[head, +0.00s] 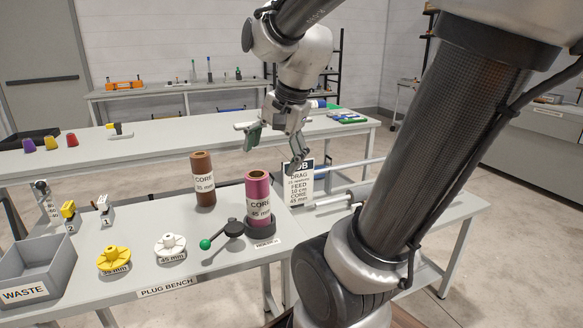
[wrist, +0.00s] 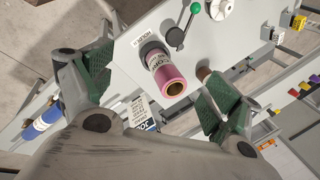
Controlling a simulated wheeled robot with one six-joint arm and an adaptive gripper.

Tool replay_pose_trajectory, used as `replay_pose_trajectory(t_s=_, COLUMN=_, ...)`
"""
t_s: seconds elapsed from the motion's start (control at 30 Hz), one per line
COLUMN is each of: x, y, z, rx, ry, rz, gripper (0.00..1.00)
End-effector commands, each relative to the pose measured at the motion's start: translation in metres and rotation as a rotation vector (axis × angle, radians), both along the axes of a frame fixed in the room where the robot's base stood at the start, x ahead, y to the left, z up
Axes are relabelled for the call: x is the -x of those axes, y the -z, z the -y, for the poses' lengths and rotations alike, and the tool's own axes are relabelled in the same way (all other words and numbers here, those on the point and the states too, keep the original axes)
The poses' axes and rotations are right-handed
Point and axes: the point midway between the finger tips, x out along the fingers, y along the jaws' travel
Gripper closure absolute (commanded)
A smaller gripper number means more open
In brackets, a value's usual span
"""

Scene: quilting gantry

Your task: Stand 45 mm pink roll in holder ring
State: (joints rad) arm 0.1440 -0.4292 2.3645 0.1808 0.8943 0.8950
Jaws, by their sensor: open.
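The pink roll (head: 258,198), labelled core 45 mm, stands upright with its lower end in the dark holder ring (head: 262,229) on the plug bench. In the wrist view the pink roll (wrist: 168,76) shows from above, its hollow end towards the camera, and the holder ring (wrist: 150,48) is partly hidden behind it. My gripper (head: 272,150) is above and behind the roll, apart from it. In the wrist view my gripper (wrist: 150,95) has its green-padded fingers spread wide with nothing between them touching.
A brown roll (head: 203,180) stands behind left of the pink roll. A lever with a green knob (head: 205,244) is beside the holder. Yellow (head: 113,260) and white (head: 170,247) plugs, a grey waste bin (head: 38,268) and a job card (head: 300,182) are on the bench.

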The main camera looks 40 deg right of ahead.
Motion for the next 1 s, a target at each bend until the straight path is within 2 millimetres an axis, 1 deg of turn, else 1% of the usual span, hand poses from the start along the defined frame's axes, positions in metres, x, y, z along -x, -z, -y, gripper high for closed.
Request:
replay_pose_trajectory(t_s=0.03, x=0.019, y=-0.003, z=-0.005, rx=0.084, ry=-0.190, rz=0.029, gripper=0.10)
replay_pose_trajectory(t_s=0.1, x=0.042, y=-0.004, z=-0.009, rx=0.204, ry=-0.456, rz=0.054, gripper=0.10)
replay_pose_trajectory(t_s=0.2, x=0.066, y=-0.003, z=-0.009, rx=0.341, ry=-0.752, rz=0.075, gripper=0.10)
replay_pose_trajectory(t_s=0.3, x=0.080, y=0.000, z=-0.009, rx=0.428, ry=-0.940, rz=0.085, gripper=0.10)
replay_pose_trajectory(t_s=0.33, x=0.083, y=0.000, z=-0.009, rx=0.445, ry=-0.975, rz=0.088, gripper=0.10)
replay_pose_trajectory(t_s=0.4, x=0.086, y=0.001, z=-0.008, rx=0.470, ry=-1.028, rz=0.088, gripper=0.10)
replay_pose_trajectory(t_s=0.5, x=0.088, y=0.001, z=-0.008, rx=0.479, ry=-1.049, rz=0.088, gripper=0.10)
replay_pose_trajectory(t_s=1.0, x=0.087, y=0.001, z=-0.008, rx=0.476, ry=-1.042, rz=0.088, gripper=0.10)
